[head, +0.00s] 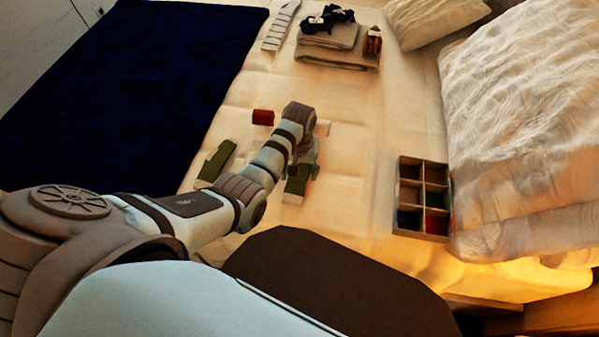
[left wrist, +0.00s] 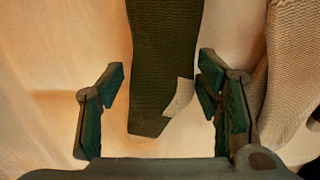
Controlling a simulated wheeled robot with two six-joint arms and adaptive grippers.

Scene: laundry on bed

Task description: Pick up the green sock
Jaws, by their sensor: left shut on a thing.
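A dark green sock (head: 296,183) with a pale patch lies on the cream bedding under my left gripper (head: 303,166) in the head view. In the left wrist view the green sock (left wrist: 160,60) runs down between the two fingers of my left gripper (left wrist: 161,82), its end near the palm. A second green sock (head: 217,160) with a pale patch lies to the left, apart from the gripper. My right gripper is in neither view.
A pale knitted sock (left wrist: 293,60) lies just right of the fingers. A red item (head: 263,117) lies beyond the green socks. A compartment box (head: 423,160) stands to the right. Folded towels (head: 338,58), a striped item (head: 281,27), pillows (head: 525,110) and a navy blanket (head: 120,80) surround the area.

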